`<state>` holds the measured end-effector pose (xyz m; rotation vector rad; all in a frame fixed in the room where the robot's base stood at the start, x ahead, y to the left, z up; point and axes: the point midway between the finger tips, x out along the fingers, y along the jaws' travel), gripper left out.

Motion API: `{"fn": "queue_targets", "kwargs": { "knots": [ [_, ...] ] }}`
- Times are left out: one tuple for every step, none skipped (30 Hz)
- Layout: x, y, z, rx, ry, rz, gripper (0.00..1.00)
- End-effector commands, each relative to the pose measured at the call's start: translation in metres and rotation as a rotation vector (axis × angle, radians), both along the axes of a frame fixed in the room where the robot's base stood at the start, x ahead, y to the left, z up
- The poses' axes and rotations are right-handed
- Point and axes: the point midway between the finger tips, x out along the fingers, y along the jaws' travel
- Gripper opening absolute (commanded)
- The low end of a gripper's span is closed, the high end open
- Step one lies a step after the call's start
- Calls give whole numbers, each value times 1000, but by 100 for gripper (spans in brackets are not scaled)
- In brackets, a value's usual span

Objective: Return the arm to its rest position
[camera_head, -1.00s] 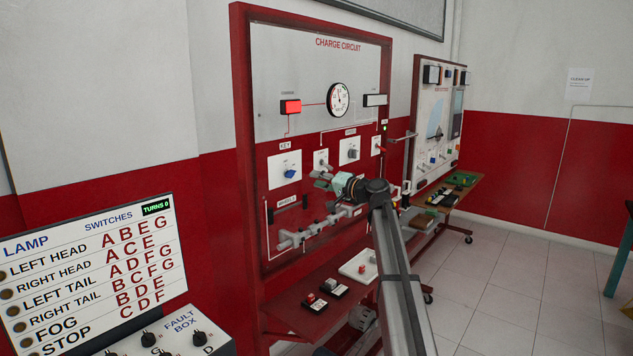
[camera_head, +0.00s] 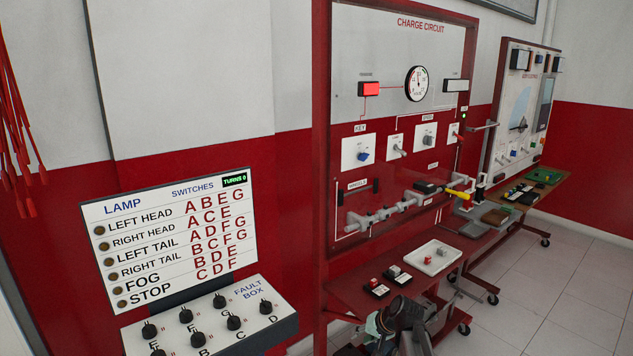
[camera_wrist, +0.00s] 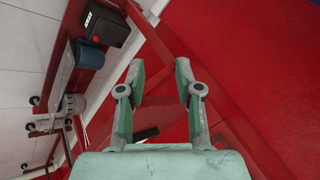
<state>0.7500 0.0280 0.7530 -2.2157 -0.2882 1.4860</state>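My gripper shows in the wrist view (camera_wrist: 160,80) with its two pale green fingers spread apart and nothing between them. In the head view, my arm is folded low at the bottom, and part of my gripper (camera_head: 380,322) shows at the bottom edge, in front of the lower shelf of the charge circuit trainer (camera_head: 345,95). Its fingertips are hard to make out there. It holds no object that I can see.
A shelf (camera_head: 350,285) carries a white tray (camera_head: 432,257) and small red and grey blocks on black bases. A lamp switch board (camera_head: 170,235) and fault box (camera_head: 215,325) stand at left. Another trainer (camera_head: 520,110) is at right. Floor (camera_head: 570,290) is clear at right.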

Motion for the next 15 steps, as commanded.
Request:
{"fn": "queue_targets", "kwargs": {
  "knots": [
    [-36,3,-23,-48,48,19,34],
    [-52,3,-37,-80,75,31,34],
    [-73,2,-52,-122,111,47,34],
    [-89,1,-63,-153,137,57,34],
    [-104,-1,-73,-183,161,67,34],
    [-123,-3,-84,-222,192,82,34],
    [-137,-4,-93,-251,215,92,34],
    [-151,-7,-100,-278,236,102,34],
    [-169,-10,-108,-315,263,116,34],
    [-181,-12,-114,-341,283,125,34],
    [-194,-14,-119,-367,301,135,34],
    [-211,-18,-126,-402,327,150,34],
    [-223,-21,-130,-426,344,159,34],
    [-235,-24,-134,-452,363,168,34],
    [-252,-28,-138,-487,385,181,34]
  ]
}}
